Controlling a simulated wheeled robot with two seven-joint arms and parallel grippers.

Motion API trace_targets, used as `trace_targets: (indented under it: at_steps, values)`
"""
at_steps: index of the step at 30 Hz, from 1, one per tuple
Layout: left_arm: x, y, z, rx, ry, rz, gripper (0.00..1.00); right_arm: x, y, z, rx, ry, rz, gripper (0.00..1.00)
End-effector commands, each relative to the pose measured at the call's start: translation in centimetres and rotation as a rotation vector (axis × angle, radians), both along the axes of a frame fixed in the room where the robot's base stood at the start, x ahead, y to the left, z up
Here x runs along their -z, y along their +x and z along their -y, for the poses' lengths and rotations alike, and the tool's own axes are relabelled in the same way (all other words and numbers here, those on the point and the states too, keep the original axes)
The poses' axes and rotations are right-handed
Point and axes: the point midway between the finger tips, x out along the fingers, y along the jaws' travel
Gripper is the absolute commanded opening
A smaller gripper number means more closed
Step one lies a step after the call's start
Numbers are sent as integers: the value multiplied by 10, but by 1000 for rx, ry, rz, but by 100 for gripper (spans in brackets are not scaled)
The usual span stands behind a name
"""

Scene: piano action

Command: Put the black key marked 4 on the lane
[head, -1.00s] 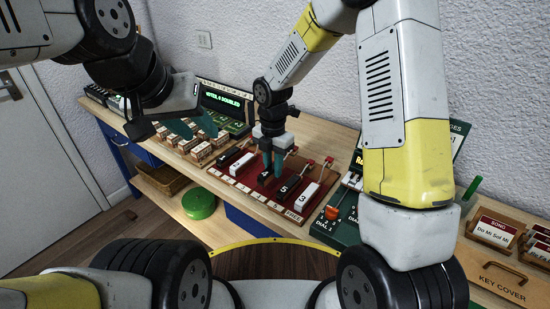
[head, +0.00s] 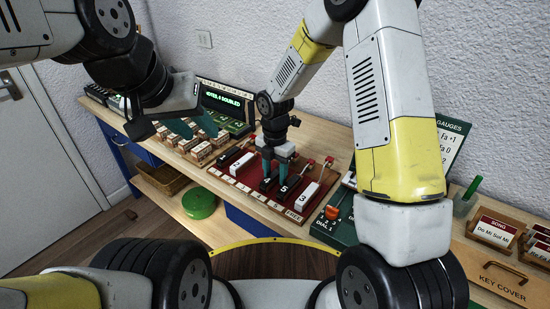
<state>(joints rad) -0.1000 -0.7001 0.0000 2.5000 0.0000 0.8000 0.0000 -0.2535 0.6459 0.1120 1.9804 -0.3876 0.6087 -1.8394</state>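A dark red board (head: 250,186) on the bench holds black and white keys in a row, with a strip of pale labels along its front; one reads FREE. A black key (head: 267,184) lies below my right gripper (head: 275,176); its mark is not readable. Beside it to the right is a black key marked 5 (head: 288,187), then a white key marked 3 (head: 307,195). My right gripper points down with its teal fingers apart, close over the black keys; contact is unclear. My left gripper (head: 193,127) hangs over the left side of the bench, fingers apart and empty.
A green-lit display (head: 224,101) stands at the back left, behind rows of small wooden blocks (head: 200,152). A green dial box (head: 333,226) with an orange knob is right of the board. A wooden key cover box (head: 500,283) is at the far right.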

Motion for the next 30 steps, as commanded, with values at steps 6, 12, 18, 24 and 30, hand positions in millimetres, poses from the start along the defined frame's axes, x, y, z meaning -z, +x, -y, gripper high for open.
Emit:
trace_targets:
  at_steps: [6,12,18,24,30]
  values:
    - [0,0,0,0,0,0,36,-3,0,0,0,0,1,44]
    - [0,0,0,0,0,0,36,-32,1,0,1,2,4,44]
    - [0,0,0,0,0,0,36,-77,2,0,1,2,5,44]
    - [0,0,0,0,0,0,36,-110,1,0,2,1,2,44]
    - [0,0,0,0,0,0,36,-129,-2,4,40,3,11,44]
